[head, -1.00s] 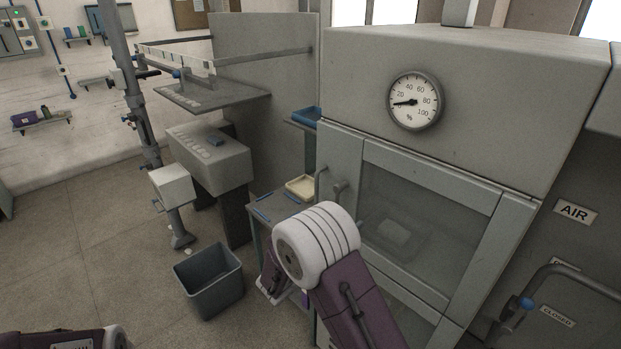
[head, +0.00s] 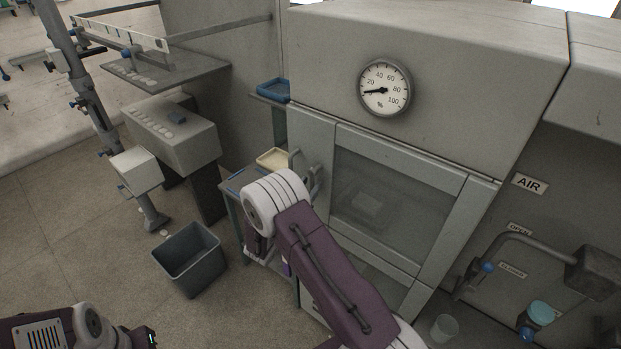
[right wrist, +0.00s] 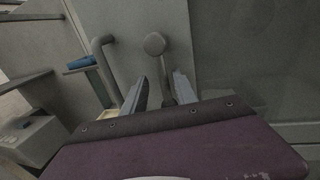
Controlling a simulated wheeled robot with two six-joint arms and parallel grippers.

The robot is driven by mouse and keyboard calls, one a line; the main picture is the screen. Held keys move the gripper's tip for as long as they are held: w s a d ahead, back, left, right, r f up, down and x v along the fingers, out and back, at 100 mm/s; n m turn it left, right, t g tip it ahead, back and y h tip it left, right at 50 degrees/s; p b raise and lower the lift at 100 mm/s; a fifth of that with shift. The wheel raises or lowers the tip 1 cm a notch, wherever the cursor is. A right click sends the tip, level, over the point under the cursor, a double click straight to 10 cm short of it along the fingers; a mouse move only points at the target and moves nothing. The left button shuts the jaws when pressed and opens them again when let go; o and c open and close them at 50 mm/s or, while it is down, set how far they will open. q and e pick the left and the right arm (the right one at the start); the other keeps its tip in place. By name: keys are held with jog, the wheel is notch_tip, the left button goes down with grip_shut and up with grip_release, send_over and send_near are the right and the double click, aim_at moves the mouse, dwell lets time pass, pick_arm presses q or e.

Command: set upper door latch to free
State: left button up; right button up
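The upper door latch (right wrist: 154,44) shows in the right wrist view as a grey lever with a round knob at its top end, beside a grey bar handle (right wrist: 101,44). In the head view the latch (head: 314,174) is at the left edge of the closed windowed door (head: 393,190), partly hidden by my right arm. My right gripper (right wrist: 159,88) is open, its two fingers apart just below the knob. The latch's lower part is between or behind them; I cannot tell if they touch it. Of my left arm only links show at the bottom left.
A round dial (head: 384,88) is above the door. A grey bin (head: 190,259) stands on the floor left of my right arm. A small side table with a cream tray (head: 273,159) and a blue tray (head: 272,91) are left of the door. Pipework (head: 520,240) is at the right.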

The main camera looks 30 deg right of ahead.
jog(key=shift+d+r, duration=0.15)
jog(key=shift+d, duration=0.35)
jog(key=shift+s+d, duration=0.2)
jog(key=shift+w+a, duration=0.15)
jog(key=shift+c, duration=1.2)
jog(key=shift+w, duration=0.15)
grip_shut()
